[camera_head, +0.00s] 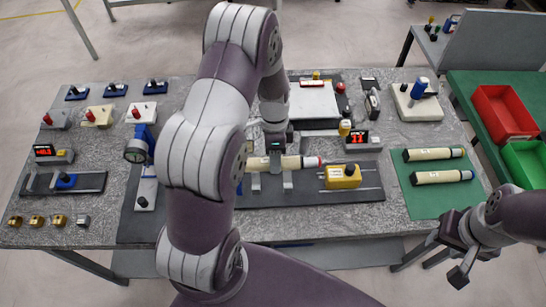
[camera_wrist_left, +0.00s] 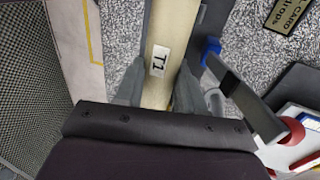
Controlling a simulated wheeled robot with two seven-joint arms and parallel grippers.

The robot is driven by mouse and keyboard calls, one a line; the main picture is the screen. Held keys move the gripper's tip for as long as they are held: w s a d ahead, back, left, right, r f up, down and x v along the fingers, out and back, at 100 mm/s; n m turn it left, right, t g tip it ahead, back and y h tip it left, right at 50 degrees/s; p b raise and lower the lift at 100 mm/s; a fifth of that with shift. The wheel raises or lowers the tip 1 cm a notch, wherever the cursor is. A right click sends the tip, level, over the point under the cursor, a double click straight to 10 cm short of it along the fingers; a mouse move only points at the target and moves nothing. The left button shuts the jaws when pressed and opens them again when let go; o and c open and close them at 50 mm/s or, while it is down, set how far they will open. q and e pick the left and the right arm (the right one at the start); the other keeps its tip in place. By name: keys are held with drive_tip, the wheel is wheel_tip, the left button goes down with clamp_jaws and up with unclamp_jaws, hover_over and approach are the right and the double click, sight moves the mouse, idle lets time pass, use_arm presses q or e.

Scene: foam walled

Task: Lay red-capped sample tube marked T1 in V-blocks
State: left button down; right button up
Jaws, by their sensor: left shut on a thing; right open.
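The cream sample tube (camera_head: 293,162) with a red cap (camera_head: 311,162) lies level across the middle of the bench. Its T1 label (camera_wrist_left: 159,61) shows in the left wrist view. My left gripper (camera_head: 277,160) is shut around the tube from above; its fingers (camera_wrist_left: 158,88) press on both sides in the wrist view. Grey V-blocks (camera_head: 256,183) stand directly below the tube on a dark base plate (camera_head: 300,195). I cannot tell whether the tube touches them. My right gripper (camera_head: 459,257) is open and empty, off the bench's front right.
A yellow block (camera_head: 343,177) on rails stands just right of the tube. Two cream tubes (camera_head: 430,155) lie on a green mat (camera_head: 425,204) at right. Red (camera_head: 503,113) and green bins stand far right.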

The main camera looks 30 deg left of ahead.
use_arm(q)
drive_tip(key=f+b, duration=0.2)
drive_tip(key=a+f+b, duration=0.1)
drive_tip(key=f, duration=0.1)
drive_tip(key=shift+s+f, duration=0.1)
drive_tip(key=shift+s, duration=0.2)
drive_tip(key=f+b, duration=0.1)
drive_tip(key=f, duration=0.1)
drive_tip(key=shift+w+d+f+b, duration=0.2)
drive_tip(key=shift+d+f+b, duration=0.1)
drive_tip(key=shift+f+b, duration=0.1)
drive_tip(key=shift+f, duration=0.2)
drive_tip(key=shift+s+a, duration=0.1)
drive_tip(key=shift+a, duration=0.05)
drive_tip(key=shift+f+b, duration=0.55)
drive_tip(key=shift+f, duration=0.15)
drive_tip(key=c, duration=0.6)
unclamp_jaws()
drive_tip(key=shift+r, duration=0.1)
